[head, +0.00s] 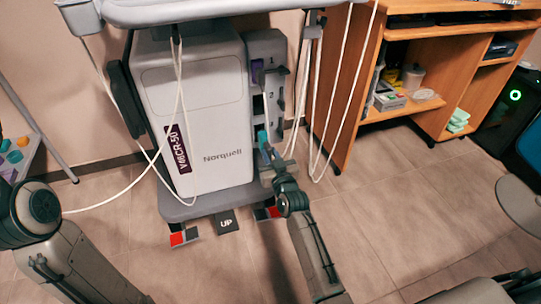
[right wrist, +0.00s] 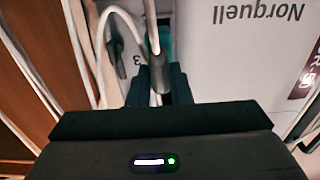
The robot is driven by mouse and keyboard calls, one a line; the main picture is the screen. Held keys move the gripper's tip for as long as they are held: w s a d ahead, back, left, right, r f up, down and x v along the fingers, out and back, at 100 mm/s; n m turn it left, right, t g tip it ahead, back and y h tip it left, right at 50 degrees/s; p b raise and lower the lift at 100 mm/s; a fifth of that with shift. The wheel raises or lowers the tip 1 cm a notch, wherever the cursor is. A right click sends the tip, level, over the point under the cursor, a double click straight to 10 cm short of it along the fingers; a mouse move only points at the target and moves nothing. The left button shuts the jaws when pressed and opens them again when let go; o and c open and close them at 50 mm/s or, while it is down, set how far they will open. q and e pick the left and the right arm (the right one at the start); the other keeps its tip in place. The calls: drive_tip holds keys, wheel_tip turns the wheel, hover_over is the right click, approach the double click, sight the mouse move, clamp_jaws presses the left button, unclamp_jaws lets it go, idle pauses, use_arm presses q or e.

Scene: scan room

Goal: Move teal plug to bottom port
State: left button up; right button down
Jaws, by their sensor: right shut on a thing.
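The port panel (head: 267,48) is a grey strip on the right side of the white Norquell machine (head: 200,90), with numbers 1 and 2 showing. A purple piece (head: 257,72) sits by number 1, and a dark opening is by number 2. My right gripper (head: 268,151) is shut at the panel's lower end, with the teal plug (head: 262,136) at its fingertips. In the right wrist view, the fingers (right wrist: 168,84) are close to the panel beside number 3, and teal (right wrist: 165,40) shows just beyond them. The bottom port is hidden, so I cannot tell how the plug sits in it. My left gripper is out of view.
White cables (head: 340,90) hang in front of the machine and just right of my right gripper. A wooden shelf unit (head: 405,112) stands to the right. A black UP pedal (head: 227,222) lies below the machine. The tiled floor (head: 390,205) at the right is open.

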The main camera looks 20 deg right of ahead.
sight(265, 143)
drive_tip(key=shift+w+a+p, duration=0.1)
drive_tip(key=shift+w+p, duration=0.2)
drive_tip(key=shift+w, duration=2.75)
idle(5.0)
